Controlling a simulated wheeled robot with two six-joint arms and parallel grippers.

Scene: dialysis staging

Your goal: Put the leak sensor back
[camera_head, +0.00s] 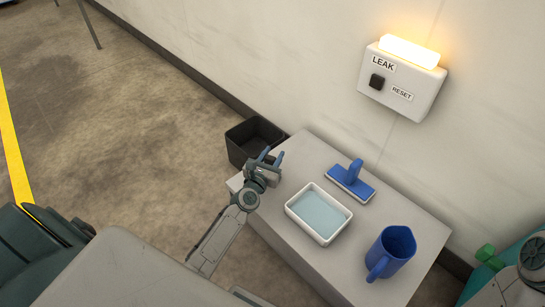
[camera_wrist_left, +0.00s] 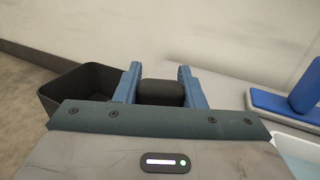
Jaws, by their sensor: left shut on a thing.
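My left gripper (camera_head: 265,157) is above the left end of the low grey table, close to the black bin. In the left wrist view its two blue fingers stand on either side of a small dark rounded block (camera_wrist_left: 160,92), which I take to be the leak sensor. The gripper is shut on it. The block hardly shows in the head view. A white wall box (camera_head: 402,83) labelled LEAK and RESET has a dark square button and a lit orange lamp on top. My right gripper is out of view.
The grey table (camera_head: 290,258) holds a white tray (camera_head: 294,211) of pale blue liquid, a blue handled block (camera_head: 350,186) and a blue mug (camera_head: 393,250). The open black bin (camera_head: 240,148) stands against the wall at the table's left end; it also shows in the left wrist view (camera_wrist_left: 70,92).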

